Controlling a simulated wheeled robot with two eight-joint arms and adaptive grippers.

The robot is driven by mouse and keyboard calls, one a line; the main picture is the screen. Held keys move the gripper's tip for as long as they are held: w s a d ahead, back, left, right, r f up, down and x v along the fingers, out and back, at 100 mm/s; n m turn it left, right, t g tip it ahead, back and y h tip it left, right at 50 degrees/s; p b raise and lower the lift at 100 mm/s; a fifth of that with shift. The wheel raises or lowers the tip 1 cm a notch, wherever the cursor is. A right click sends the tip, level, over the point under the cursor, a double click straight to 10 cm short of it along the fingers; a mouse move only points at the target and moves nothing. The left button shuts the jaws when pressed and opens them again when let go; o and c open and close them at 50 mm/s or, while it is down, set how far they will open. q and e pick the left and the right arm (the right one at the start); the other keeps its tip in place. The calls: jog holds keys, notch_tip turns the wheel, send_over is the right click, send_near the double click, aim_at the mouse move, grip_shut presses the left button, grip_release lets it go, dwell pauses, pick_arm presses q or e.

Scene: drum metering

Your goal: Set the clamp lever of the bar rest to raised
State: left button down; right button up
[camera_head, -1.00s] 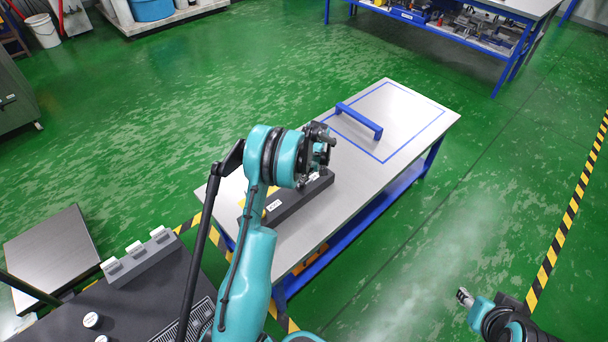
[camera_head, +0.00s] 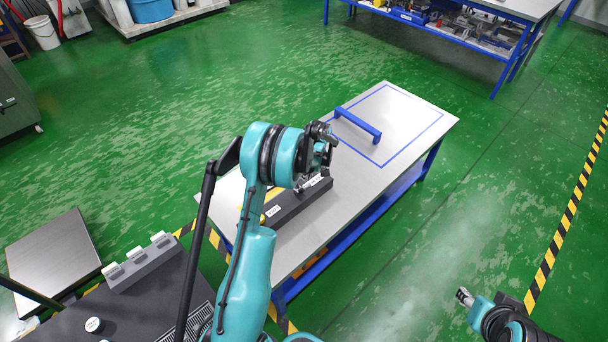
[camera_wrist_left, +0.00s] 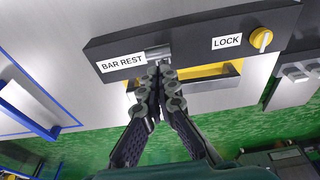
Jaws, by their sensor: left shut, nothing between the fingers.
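The bar rest (camera_head: 290,207) is a long dark block on the table, partly hidden behind my left arm in the head view. In the left wrist view its face (camera_wrist_left: 198,41) carries BAR REST and LOCK labels and a round yellow knob (camera_wrist_left: 262,39). A short metal piece (camera_wrist_left: 157,52) sticks out beside the BAR REST label; I cannot tell for sure whether it is the clamp lever. My left gripper (camera_wrist_left: 166,72) is shut and empty, its tips right at this metal piece; contact is unclear. My right gripper (camera_head: 464,297) is off at the lower right, away from the table.
A yellow bar or frame (camera_wrist_left: 215,82) shows below the block, beside my left fingers. The table's far end is mostly clear.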

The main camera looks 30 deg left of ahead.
pick_arm(q)
jog(key=s+d+r+p, duration=0.1)
jog(key=s+d+r, duration=0.1)
jog(key=d, duration=0.3)
jog(key=shift+d+r, duration=0.2)
jog(key=shift+r, duration=0.2)
